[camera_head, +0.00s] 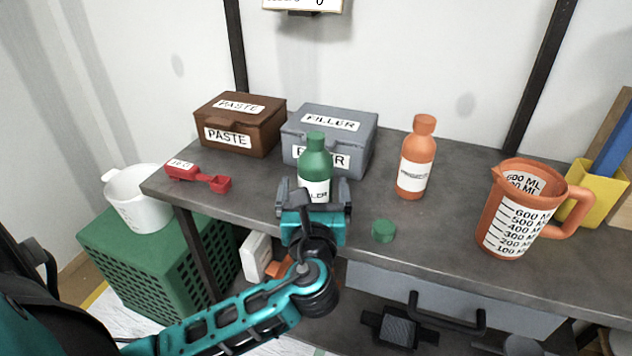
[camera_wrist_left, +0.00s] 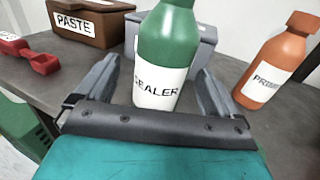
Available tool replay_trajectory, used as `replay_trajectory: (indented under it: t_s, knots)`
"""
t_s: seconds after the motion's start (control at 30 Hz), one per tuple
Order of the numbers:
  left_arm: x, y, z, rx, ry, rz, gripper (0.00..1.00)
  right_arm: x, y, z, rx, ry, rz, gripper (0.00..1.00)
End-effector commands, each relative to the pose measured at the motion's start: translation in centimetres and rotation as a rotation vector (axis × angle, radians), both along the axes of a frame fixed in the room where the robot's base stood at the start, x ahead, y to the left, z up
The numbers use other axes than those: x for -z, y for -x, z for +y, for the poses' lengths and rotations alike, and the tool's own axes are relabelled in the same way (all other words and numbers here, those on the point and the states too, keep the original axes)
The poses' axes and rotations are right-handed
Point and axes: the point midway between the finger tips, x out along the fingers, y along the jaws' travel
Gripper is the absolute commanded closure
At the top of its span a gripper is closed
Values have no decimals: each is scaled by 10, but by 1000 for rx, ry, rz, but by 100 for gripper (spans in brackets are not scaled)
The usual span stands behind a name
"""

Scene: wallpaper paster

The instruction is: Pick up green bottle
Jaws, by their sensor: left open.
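The green bottle (camera_head: 316,160) stands upright on the grey workbench, in front of the grey filler box. Its white label reads "SEALER" in the left wrist view (camera_wrist_left: 167,50). My left gripper (camera_head: 314,192) is open, with one finger on each side of the bottle's lower part. In the left wrist view the open fingers (camera_wrist_left: 157,92) show gaps to the bottle on both sides. The gripper hides the bottle's base in the head view. My right gripper is not in view.
The filler box (camera_head: 361,138) and brown paste box (camera_head: 262,132) stand behind. An orange bottle (camera_head: 417,150), a green cap (camera_head: 383,231) and an orange measuring jug (camera_head: 512,225) are to the right. A red scoop (camera_head: 195,175) lies left. The workbench (camera_head: 440,235) has clear room in front of the orange bottle.

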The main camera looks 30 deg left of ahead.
Motion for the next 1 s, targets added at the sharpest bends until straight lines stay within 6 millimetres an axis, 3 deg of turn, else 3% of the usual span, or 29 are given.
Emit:
replay_trajectory:
  t_s: [0.3,0.6,1.0]
  knots:
    - [1,-38,22,-1,-2,0,4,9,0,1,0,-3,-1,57]
    - [0,-43,26,0,0,1,4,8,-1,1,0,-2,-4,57]
    - [0,-42,25,0,1,1,42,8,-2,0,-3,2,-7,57]
